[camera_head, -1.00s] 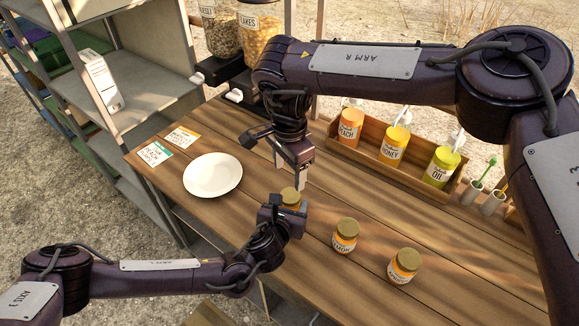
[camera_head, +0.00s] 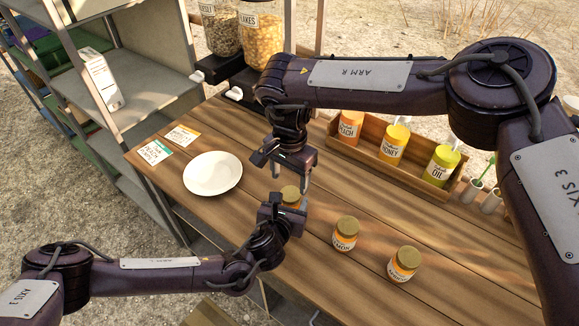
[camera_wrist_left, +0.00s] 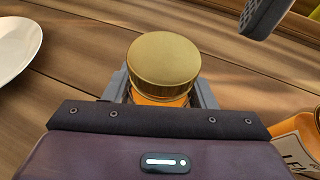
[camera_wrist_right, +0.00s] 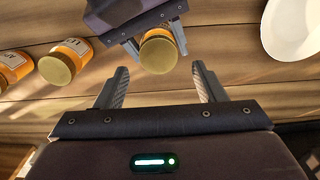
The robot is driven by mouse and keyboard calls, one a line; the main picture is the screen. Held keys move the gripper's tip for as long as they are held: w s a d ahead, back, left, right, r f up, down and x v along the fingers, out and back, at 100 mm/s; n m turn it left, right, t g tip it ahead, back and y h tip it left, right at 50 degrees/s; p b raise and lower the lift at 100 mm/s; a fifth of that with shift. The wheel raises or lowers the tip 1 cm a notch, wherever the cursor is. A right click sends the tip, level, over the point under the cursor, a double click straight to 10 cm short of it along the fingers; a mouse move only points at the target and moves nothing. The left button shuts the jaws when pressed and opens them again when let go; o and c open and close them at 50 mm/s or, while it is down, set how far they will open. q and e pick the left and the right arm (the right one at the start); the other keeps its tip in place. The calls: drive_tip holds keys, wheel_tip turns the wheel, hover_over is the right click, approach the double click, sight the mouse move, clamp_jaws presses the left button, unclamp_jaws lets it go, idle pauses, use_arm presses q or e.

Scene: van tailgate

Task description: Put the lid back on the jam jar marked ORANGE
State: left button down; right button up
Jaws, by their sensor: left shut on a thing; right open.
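A jar of orange jam (camera_wrist_left: 160,99) stands with a gold lid (camera_head: 290,192) on its top; the lid looks level in the left wrist view (camera_wrist_left: 164,60). My left gripper (camera_head: 289,206) is shut around this jar's body, below the lid. Its label is hidden, so I cannot read its name. My right gripper (camera_head: 291,177) is open and empty just above the lid, its fingers spread and apart from it. In the right wrist view the lid (camera_wrist_right: 158,53) lies beyond my open fingertips (camera_wrist_right: 160,69).
A lidded LEMON jar (camera_head: 345,233) and another lidded jar (camera_head: 403,264), label unclear, stand to the right. A white plate (camera_head: 212,173) and two cards lie left. A wooden rack (camera_head: 410,177) with peach, honey and oil containers is behind. Table between plate and rack is partly clear.

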sight(290, 193)
drive_tip(key=shift+f, duration=2.3)
